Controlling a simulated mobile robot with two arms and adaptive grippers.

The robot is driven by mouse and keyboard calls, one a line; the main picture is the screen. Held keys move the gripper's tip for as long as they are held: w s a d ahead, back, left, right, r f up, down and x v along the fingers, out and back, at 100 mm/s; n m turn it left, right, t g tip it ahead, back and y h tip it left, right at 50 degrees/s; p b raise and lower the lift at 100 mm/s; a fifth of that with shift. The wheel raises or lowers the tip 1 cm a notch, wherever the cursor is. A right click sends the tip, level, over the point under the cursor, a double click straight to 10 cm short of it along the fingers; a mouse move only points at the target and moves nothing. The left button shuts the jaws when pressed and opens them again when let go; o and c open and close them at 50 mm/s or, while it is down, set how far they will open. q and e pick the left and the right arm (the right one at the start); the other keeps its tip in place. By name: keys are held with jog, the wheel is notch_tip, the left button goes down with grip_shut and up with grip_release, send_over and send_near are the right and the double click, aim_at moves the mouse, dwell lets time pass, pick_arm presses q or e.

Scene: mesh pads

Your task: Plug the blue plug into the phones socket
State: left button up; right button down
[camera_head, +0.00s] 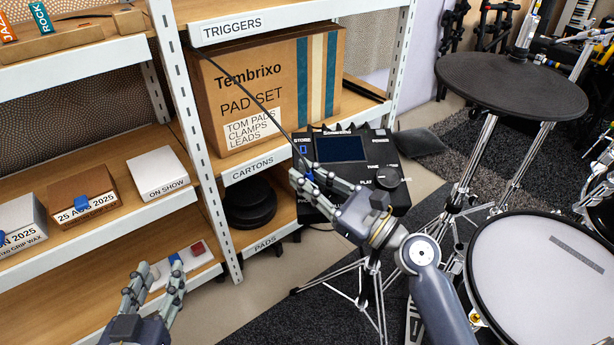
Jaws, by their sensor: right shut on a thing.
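The drum module (392,160), black with a dark blue screen, stands on a metal stand right of the shelf. My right gripper (305,178) is shut at the module's left side. Small blue parts of the blue plug (308,173) show at its fingertips; the rest is hidden by the fingers. A dark cable (252,103) runs from there up and left across the carton. Lettering starting "PHO" shows low on the module's left side, but the phones socket cannot be made out. My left gripper (159,278) is open and empty at the lower left, before the lowest shelf.
A Tembrixo carton (235,95) sits on the shelf behind the module. Small boxes (158,170) and a pale strip with coloured blocks (193,262) lie on the left shelves. A cymbal pad (510,85) and a drum pad (545,265) stand at right.

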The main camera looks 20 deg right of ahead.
pick_arm(q)
jog(key=s+a+f+g+y+p, duration=0.1)
jog(key=s+a+f+g, duration=0.1)
jog(key=f, duration=0.4)
jog(key=shift+s+f+g, duration=0.15)
jog(key=shift+s+g, duration=0.65)
jog(key=shift+g, duration=0.2)
dwell(0.4)
jog(key=shift+s+d+f, duration=0.1)
jog(key=shift+s, duration=0.05)
dwell(0.5)
jog(key=shift+s+f+g+y+p, duration=0.3)
jog(key=shift+s+f, duration=0.05)
jog(key=shift+f, duration=0.05)
jog(key=shift+a, duration=0.2)
jog(key=shift+s, duration=0.1)
dwell(0.4)
jog(key=shift+s+a+f+g, duration=0.2)
jog(key=shift+s+f+g, duration=0.25)
jog(key=shift+f, duration=0.1)
